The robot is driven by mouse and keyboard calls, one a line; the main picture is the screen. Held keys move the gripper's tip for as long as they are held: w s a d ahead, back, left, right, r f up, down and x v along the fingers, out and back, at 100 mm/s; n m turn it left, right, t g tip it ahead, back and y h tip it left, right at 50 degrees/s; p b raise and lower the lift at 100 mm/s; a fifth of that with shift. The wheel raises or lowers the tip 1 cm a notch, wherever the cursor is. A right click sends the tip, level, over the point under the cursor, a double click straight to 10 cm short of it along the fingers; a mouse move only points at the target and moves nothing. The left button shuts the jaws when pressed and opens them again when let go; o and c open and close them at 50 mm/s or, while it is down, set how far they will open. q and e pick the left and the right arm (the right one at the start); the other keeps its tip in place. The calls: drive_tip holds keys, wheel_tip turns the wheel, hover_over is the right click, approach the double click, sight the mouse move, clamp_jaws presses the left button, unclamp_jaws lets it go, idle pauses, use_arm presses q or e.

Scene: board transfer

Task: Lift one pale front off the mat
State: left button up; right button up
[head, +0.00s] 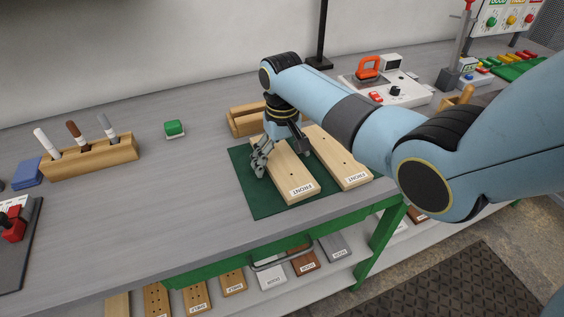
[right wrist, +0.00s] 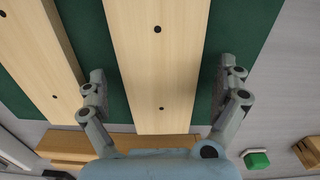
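Two pale wooden boards labelled FRONT lie side by side on the green mat (head: 248,193). My right gripper (head: 277,160) is over the far end of the left pale front (head: 288,180). The right pale front (head: 342,165) lies beside it. In the right wrist view the open fingers (right wrist: 155,90) stand on either side of one pale front (right wrist: 158,60), with a gap on both sides. The other pale front (right wrist: 45,60) is outside the fingers, at the left. My left gripper is not in view.
A wooden holder (head: 90,160) with markers stands at the left, near a green block (head: 174,129). A wooden tray (head: 240,120) sits behind the mat. A device with an orange handle (head: 368,67) stands at the back right. The grey bench (head: 180,210) is clear left of the mat.

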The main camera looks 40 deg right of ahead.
drive_tip(key=c, duration=1.4)
